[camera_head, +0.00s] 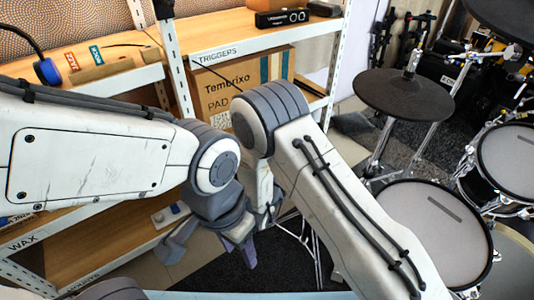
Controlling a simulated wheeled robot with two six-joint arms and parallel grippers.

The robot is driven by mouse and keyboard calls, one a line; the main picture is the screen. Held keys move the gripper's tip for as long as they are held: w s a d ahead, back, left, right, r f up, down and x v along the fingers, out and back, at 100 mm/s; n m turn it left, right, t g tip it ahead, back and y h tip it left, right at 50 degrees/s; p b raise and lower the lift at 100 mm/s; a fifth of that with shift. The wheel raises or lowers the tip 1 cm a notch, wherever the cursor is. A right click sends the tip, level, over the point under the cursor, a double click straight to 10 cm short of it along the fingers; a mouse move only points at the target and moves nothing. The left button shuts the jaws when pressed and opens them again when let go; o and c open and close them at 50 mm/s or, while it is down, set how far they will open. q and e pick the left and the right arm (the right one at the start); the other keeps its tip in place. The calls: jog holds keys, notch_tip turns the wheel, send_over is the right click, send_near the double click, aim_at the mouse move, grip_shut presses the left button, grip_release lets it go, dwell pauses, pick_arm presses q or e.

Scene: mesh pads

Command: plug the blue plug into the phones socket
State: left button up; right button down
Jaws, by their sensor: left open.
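A blue piece with a black cable (47,71) rests at the left end of the upper shelf; it may be the blue plug, but its tip is not clear. I cannot make out a phones socket.
A shelf unit with white metal uprights (174,60) stands close behind my arms. A cardboard box marked Tembrixo (228,92) sits under the TRIGGERS shelf edge. A small white-and-blue item (170,215) lies on the lower shelf. Drum pads (430,225) and a dark cymbal pad (404,94) crowd the right.

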jog(key=w+a+n+t+y+b, duration=0.1)
jog(key=b, duration=0.2)
jog(key=a+t+y+b, duration=0.1)
jog(key=a+b, duration=0.1)
jog(key=b, duration=0.2)
jog(key=w+a+n+t+y+b, duration=0.1)
jog(key=a+y+b, duration=0.1)
jog(key=b, duration=0.1)
jog(key=shift+w+a+f+n, duration=0.1)
jog(key=shift+w+a+n, duration=0.15)
jog(key=shift+w+n, duration=0.1)
jog(key=a+r+y+b, duration=0.1)
jog(key=b, duration=0.2)
jog(key=s+a+r+n+t+y+b, duration=0.1)
jog(key=r+y+b, duration=0.1)
jog(key=b, duration=0.1)
jog(key=a+r+n+t+y+b, duration=0.1)
jog(key=a+b, duration=0.1)
jog(key=b, duration=0.2)
jog(key=shift+s+r+n, duration=0.15)
jog(key=shift+s+n, duration=0.1)
jog(key=shift+w+f+b, duration=0.25)
jog(key=shift+f+b, duration=0.6)
jog(key=shift+f, duration=0.1)
jog(key=shift+w+f+b, duration=0.3)
jog(key=shift+f+b, duration=0.6)
jog(key=shift+w+f+b, duration=0.25)
jog(key=shift+f+b, duration=0.6)
jog(key=shift+f, duration=0.1)
